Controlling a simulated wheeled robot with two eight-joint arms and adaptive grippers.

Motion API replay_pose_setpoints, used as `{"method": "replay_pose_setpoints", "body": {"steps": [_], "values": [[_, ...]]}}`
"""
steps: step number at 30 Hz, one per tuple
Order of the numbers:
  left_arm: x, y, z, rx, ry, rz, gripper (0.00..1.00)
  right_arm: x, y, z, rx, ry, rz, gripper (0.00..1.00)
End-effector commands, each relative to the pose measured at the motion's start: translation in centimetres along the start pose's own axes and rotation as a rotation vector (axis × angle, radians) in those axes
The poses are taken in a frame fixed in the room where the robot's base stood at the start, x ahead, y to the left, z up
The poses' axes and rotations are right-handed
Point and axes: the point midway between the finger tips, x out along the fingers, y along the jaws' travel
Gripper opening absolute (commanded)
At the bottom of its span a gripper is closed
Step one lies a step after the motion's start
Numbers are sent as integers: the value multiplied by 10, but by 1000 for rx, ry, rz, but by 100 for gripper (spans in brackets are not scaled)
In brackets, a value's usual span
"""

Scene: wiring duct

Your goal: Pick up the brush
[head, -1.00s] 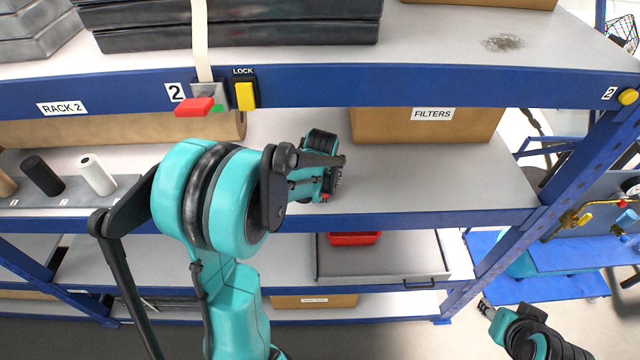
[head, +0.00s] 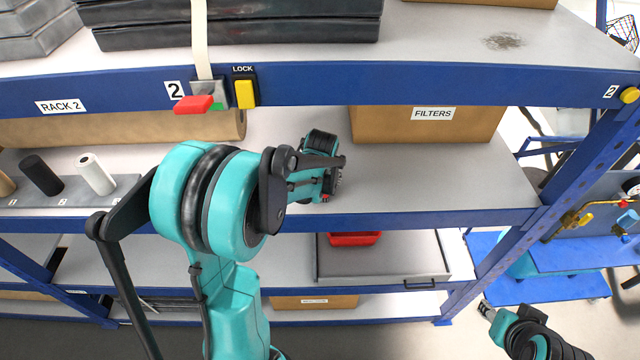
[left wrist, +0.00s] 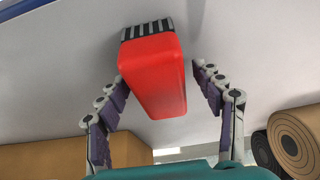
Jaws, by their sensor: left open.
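The brush shows in the left wrist view as a red block (left wrist: 155,80) with a black-and-white striped end (left wrist: 147,29), against a pale grey shelf surface. My left gripper (left wrist: 160,73) is open, with one finger on each side of the red block. Gaps show between the fingers and the block. In the head view my left gripper (head: 334,180) is over the middle shelf (head: 430,180), left of the FILTERS box; my arm hides much of this spot. My right gripper (head: 486,309) is at the lower right, away from the shelf, too small to judge its jaws.
The FILTERS box (head: 428,126) stands behind and right of my left gripper. The upper shelf's blue edge (head: 420,88) runs above, with a red lever (head: 194,106) and yellow lock (head: 245,95). Rolls (head: 97,174) stand at left. The middle shelf's right part is clear.

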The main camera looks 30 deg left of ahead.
Motion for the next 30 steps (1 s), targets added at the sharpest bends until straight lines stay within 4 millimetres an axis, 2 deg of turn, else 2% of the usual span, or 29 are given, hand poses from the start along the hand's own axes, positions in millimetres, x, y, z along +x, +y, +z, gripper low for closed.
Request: {"method": "replay_pose_setpoints", "body": {"steps": [1,6,8,17,23,26,29,30], "values": [[0,0,0,0,0,0,67,0,0,0,0,0,0,40],[0,0,0,0,0,0,22,0,0,0,0,0,0,40],[0,0,0,0,0,0,10,0,0,0,0,0,0,40],[0,0,0,0,0,0,11,0,0,0,0,0,0,40],[-8,0,-3,0,0,0,11,-9,0,-6,0,0,0,40],[-22,0,-9,0,0,0,11,-6,0,-4,0,0,0,40],[-46,0,-18,0,0,0,11,-6,0,-4,0,0,0,40],[-54,-2,-10,1,0,0,11,-5,0,-4,0,0,0,40]]}}
